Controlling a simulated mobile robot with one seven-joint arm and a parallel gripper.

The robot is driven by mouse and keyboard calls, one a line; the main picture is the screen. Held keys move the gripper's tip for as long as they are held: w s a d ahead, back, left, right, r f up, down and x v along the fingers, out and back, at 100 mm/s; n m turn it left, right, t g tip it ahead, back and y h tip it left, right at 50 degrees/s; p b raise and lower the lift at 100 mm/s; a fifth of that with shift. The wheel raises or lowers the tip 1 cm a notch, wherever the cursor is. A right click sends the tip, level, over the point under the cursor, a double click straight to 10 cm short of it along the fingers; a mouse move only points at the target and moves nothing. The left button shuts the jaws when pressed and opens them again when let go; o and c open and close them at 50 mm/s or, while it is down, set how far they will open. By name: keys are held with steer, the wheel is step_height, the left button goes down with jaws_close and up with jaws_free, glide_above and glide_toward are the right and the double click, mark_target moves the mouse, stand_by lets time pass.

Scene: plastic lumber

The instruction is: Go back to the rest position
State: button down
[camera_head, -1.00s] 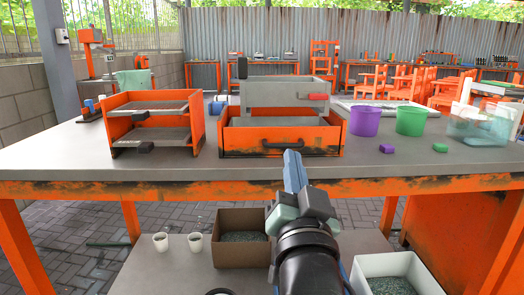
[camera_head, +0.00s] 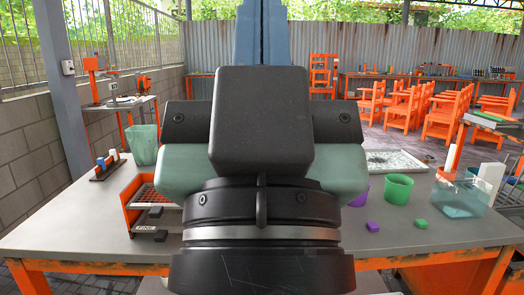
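My gripper (camera_head: 262,32) is raised large in the middle of the picture, in front of the workbench. It points upward, with its blue fingers side by side and pressed together and their tips cut off by the top edge. Nothing shows between the fingers, and it touches nothing that I can see. My dark wrist and the grey-green gripper body hide the middle of the workbench (camera_head: 60,225), including most of the orange sieve rack (camera_head: 131,207).
A purple cup and a green cup (camera_head: 398,189) stand on the bench at right, with a purple block (camera_head: 372,226) and a green block (camera_head: 421,223) in front. A clear bin (camera_head: 459,198) is farther right. A green translucent bin (camera_head: 143,145) stands at back left.

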step_height(320, 180, up, 20)
steer(key=p, duration=1.7)
